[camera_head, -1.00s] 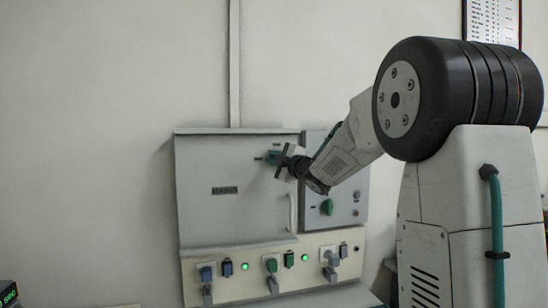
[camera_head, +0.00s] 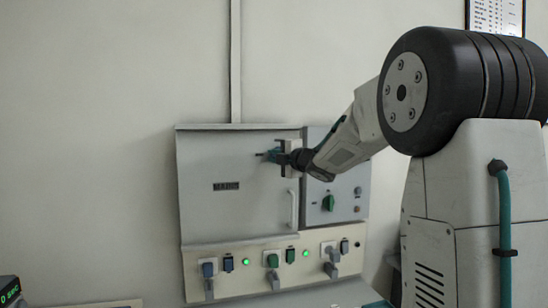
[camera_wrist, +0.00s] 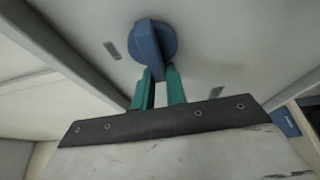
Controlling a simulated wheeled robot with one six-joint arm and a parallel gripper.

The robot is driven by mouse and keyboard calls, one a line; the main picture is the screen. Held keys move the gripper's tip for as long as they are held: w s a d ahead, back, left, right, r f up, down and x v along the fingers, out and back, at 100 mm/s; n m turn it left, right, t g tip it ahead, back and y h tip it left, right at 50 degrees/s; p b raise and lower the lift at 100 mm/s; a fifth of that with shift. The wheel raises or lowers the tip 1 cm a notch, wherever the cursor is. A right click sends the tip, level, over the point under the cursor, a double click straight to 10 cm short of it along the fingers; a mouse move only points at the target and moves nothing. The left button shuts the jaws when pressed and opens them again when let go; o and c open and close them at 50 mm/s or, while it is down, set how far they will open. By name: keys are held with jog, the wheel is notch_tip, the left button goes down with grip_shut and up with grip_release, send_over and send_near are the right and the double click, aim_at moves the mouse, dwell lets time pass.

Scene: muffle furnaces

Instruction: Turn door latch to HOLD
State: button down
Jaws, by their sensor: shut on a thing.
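The door latch is a blue round knob with a raised bar handle (camera_wrist: 150,42), at the top middle of the wrist view. The bar runs nearly upright in that picture, tilted a little, and its lower end lies between the teal fingertips. My gripper (camera_wrist: 159,74) is shut on this end of the bar. In the head view my gripper (camera_head: 273,155) is at the upper right of the pale furnace door (camera_head: 225,205), and it mostly hides the latch. Small grey marks (camera_wrist: 112,50) sit on either side of the knob; their lettering is unreadable.
Right of the door, a control panel carries a green knob (camera_head: 328,203). A vertical door handle (camera_head: 291,208) is below my gripper. A lower panel (camera_head: 225,288) holds several switches and green lights. The wall to the left is clear.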

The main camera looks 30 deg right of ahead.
jog(key=shift+d+f, duration=0.2)
jog(key=shift+d, duration=0.1)
jog(key=c, duration=1.4)
grip_release()
jog(key=shift+d, duration=0.1)
jog(key=shift+c, duration=0.2)
jog(key=shift+a+r, duration=0.1)
jog(key=shift+a, duration=0.1)
jog(key=s, duration=0.7)
jog(key=shift+s+d, duration=0.35)
jog(key=shift+d, duration=0.05)
